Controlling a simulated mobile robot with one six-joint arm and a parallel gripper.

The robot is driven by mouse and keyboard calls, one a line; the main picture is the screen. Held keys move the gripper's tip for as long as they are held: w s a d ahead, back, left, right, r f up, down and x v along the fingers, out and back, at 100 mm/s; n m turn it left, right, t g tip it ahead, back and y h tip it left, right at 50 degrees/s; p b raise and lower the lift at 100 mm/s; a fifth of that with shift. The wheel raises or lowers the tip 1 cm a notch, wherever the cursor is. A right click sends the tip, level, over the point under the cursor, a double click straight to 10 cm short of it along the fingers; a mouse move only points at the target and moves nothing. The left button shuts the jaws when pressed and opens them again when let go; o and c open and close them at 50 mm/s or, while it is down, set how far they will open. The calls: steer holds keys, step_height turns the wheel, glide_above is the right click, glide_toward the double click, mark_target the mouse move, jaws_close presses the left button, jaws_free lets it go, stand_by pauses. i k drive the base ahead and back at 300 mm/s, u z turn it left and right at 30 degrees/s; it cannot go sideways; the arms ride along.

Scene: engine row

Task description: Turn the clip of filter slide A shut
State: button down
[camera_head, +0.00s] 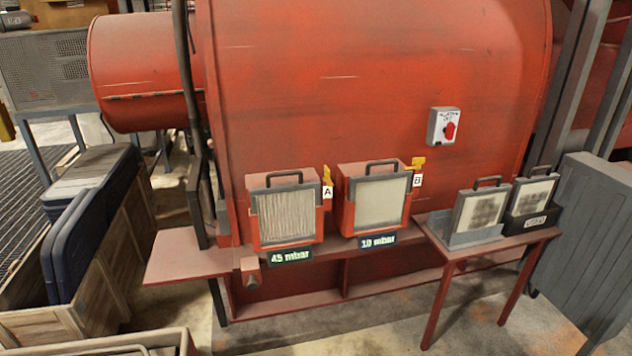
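Filter slide A (286,213) sits in a red housing on the front of the large red machine. It has a grey frame, a white pleated face and a black handle on top. The label "A" (327,192) is at its upper right. The yellow clip of slide A (327,174) is just above that label and looks roughly upright; its exact angle is too small to tell. A display reading 45 mbar (290,256) is below the slide. Filter slide B (378,202) is to the right, with its own yellow clip (417,163). My gripper is not in view.
A small red table (452,251) at the right carries two dirty-faced filters (479,211) (531,193) in holders. A switch box with a red knob (443,127) is on the machine above. Wooden crates (115,275) stand at left. The floor in front is open.

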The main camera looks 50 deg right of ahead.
mark_target(327, 175)
steer(key=u, duration=0.65)
steer(key=k, duration=1.6)
steer(key=z, duration=0.6)
steer(key=i, duration=1.05)
steer(key=u, duration=0.15)
